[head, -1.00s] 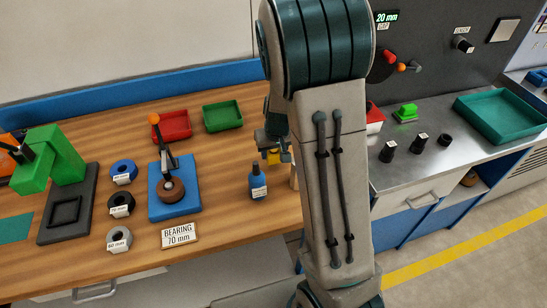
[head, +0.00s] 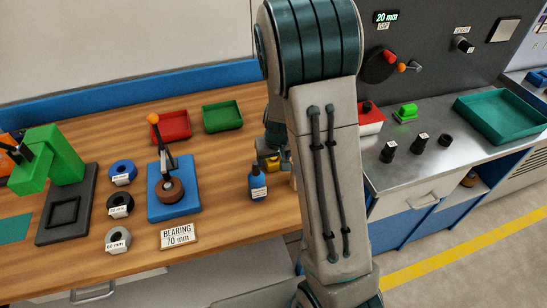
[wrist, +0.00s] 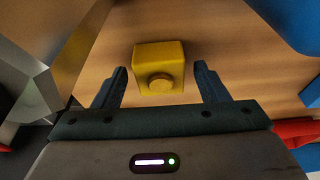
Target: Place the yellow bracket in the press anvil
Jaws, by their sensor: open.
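The yellow bracket (wrist: 160,66) is a block with a round boss, on the wooden bench. In the wrist view it lies between the fingertips of my gripper (wrist: 160,72), with a gap on each side. My gripper is open. In the head view the bracket (head: 274,164) is small and partly covered by my gripper (head: 271,157), at the bench's right part. The green press (head: 47,160) stands at the far left. Its dark base (head: 48,232) has a square recess, which looks empty.
A blue bottle (head: 258,184) stands just in front of my gripper. A blue fixture (head: 163,207) with an orange-knobbed lever stands mid-bench, beside several labelled rings. Red (head: 176,125) and green (head: 222,117) trays lie behind. My arm hides the bench's right end.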

